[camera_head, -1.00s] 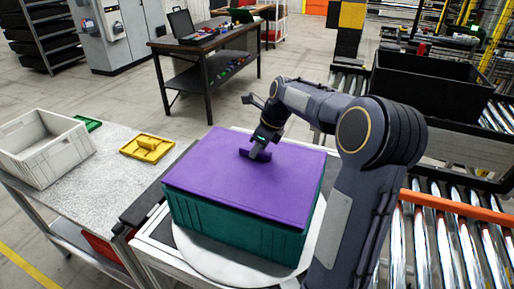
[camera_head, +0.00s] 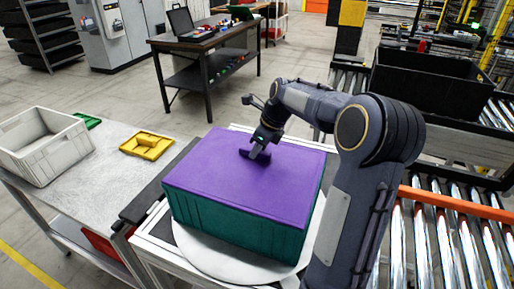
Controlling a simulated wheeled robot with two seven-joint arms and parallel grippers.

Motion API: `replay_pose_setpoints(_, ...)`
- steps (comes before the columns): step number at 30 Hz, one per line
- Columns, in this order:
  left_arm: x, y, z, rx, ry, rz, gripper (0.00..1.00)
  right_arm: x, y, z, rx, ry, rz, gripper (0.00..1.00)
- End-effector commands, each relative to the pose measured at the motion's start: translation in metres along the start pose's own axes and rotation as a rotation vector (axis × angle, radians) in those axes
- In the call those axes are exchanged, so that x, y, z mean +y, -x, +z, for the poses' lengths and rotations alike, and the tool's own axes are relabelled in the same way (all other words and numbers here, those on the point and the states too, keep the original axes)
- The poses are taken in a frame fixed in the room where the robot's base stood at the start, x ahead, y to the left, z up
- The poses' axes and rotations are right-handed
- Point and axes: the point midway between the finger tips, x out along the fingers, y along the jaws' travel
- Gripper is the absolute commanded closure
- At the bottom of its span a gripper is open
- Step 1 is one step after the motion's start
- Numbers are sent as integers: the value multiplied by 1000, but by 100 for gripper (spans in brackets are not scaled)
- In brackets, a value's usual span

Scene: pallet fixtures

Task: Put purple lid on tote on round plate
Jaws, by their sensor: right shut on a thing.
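The purple lid (camera_head: 240,184) lies over the top of the teal tote (camera_head: 236,232) and covers its opening. The tote stands on the round plate (camera_head: 195,255), which is pale and shows at the tote's front and right. My right gripper (camera_head: 257,155) is shut on the lid's purple handle near the lid's back middle. The fingertips are small and partly hidden by the handle. From this angle the lid's edges look in line with the tote's walls. My left gripper is not in view.
A grey table at the left holds a white crate (camera_head: 42,145), a yellow fixture (camera_head: 147,146) and a green piece (camera_head: 88,121). A roller conveyor (camera_head: 445,240) with an orange rail (camera_head: 460,205) runs at the right. A black bin (camera_head: 430,85) stands behind it.

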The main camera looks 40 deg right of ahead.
Motion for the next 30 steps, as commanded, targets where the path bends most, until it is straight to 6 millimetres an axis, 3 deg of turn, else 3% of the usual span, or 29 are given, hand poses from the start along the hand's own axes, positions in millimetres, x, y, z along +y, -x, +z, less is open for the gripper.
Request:
replay_pose_setpoints(7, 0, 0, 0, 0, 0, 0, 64, 0, 0, 0, 0, 1, -1, 100)
replay_pose_setpoints(8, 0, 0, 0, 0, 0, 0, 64, 0, 0, 0, 0, 1, -1, 80)
replay_pose_setpoints(13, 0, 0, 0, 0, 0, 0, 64, 0, 0, 0, 0, 1, 0, 57)
replay_pose_setpoints(23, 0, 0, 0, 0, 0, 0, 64, 0, 3, 0, 1, 1, 0, 57)
replay_pose_setpoints(30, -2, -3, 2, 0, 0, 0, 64, -1, 39, 0, -1, 1, -4, 57)
